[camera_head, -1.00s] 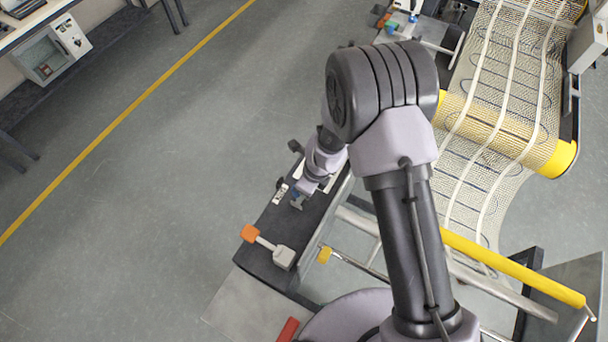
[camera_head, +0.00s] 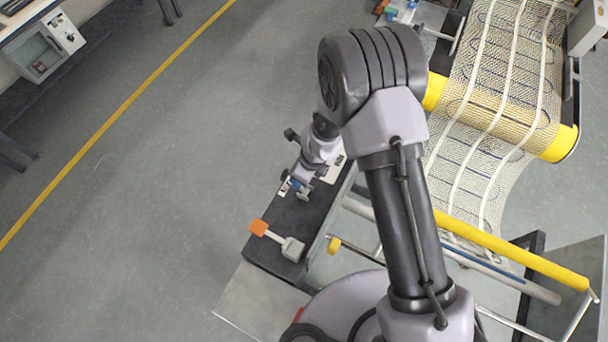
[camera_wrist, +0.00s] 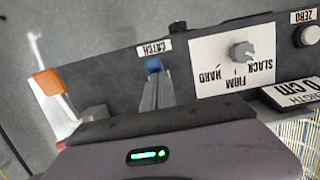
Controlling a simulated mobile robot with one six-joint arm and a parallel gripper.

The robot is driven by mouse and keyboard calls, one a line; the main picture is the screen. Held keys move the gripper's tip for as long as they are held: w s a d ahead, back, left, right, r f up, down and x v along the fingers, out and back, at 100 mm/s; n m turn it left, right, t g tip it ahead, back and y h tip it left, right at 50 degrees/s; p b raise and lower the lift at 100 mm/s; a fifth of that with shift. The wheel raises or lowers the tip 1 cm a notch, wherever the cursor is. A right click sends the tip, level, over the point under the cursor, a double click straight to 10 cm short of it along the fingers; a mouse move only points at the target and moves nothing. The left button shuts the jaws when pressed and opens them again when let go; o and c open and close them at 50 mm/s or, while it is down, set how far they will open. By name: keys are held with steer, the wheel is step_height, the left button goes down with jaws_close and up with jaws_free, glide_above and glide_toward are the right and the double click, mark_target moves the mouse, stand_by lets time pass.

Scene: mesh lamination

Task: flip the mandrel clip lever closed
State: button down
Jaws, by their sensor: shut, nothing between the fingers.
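A lever with an orange end (camera_head: 258,227) and a pale arm runs to a grey block (camera_head: 292,248) near the front end of the dark console (camera_head: 273,252). I cannot tell for sure that it is the mandrel clip lever. Its orange end also shows at the left of the wrist view (camera_wrist: 48,82). My gripper (camera_wrist: 156,82) is shut and empty, its fingertips close to a small blue piece (camera_wrist: 153,64) under a CATCH label (camera_wrist: 154,48). I cannot tell whether they touch it. In the head view my gripper (camera_head: 297,187) is over the console, beyond the orange-ended lever.
A knob (camera_wrist: 242,52) on a white SLACK/FIRM/HARD plate and a ZERO button (camera_wrist: 308,36) are right of my fingers. A yellow bar (camera_head: 510,248) and a patterned mesh web (camera_head: 490,130) lie right of my arm. Open floor (camera_head: 140,230) lies left of the console.

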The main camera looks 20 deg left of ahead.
steer(key=shift+w+a+r, duration=0.1)
steer(key=shift+a+r, duration=0.1)
steer(key=shift+a, duration=0.2)
steer(key=p+v, duration=0.1)
steer(key=v, duration=0.1)
steer(key=a+p+v, duration=0.1)
steer(key=v, duration=0.2)
steer(key=shift+a+r, duration=0.1)
steer(key=d+p+v, duration=0.2)
steer(key=p+v, duration=0.1)
steer(key=v, duration=0.9)
